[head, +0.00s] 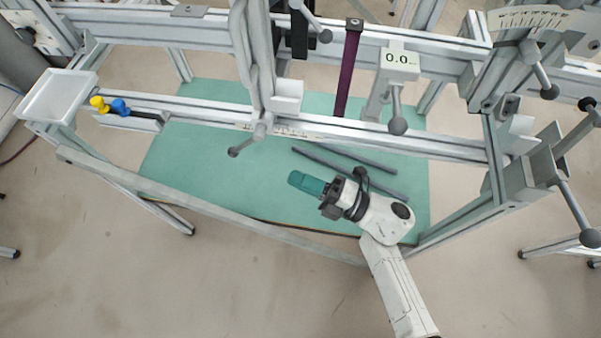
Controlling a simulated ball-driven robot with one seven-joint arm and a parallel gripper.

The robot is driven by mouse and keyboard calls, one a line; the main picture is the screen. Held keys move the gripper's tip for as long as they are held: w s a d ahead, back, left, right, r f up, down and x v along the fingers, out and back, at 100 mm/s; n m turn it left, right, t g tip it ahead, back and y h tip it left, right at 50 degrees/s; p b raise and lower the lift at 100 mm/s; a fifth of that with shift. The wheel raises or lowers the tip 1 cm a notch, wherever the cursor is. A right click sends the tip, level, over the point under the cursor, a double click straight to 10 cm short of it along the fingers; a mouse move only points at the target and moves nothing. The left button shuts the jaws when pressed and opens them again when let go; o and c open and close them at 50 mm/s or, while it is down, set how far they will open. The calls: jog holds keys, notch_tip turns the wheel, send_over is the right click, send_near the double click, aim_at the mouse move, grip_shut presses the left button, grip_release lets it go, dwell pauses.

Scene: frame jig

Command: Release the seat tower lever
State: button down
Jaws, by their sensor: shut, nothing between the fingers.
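Several levers with dark ball knobs are on the metal jig, and I cannot tell for sure which is the seat tower lever. One lever (243,147) sticks out to the lower left at the foot of the grey upright (254,60). Another lever (397,105) hangs down below the block with the 0.0 display (400,59). A third lever (312,22) is at the top, beside a black block. My gripper (296,179) has teal fingers, is shut and empty, and points left. It is below and between the first two levers, apart from both.
Metal rails (330,137) cross above my gripper, and a lower rail (210,198) runs along the near side. A white tray (60,95) and yellow and blue pieces (111,105) are at left. A dial scale (530,20) and more levers are at right. Dark tubes (343,172) lie on the green mat (205,160).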

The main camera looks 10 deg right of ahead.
aim_at(246, 143)
jog(key=p+x, duration=0.1)
jog(key=x, duration=1)
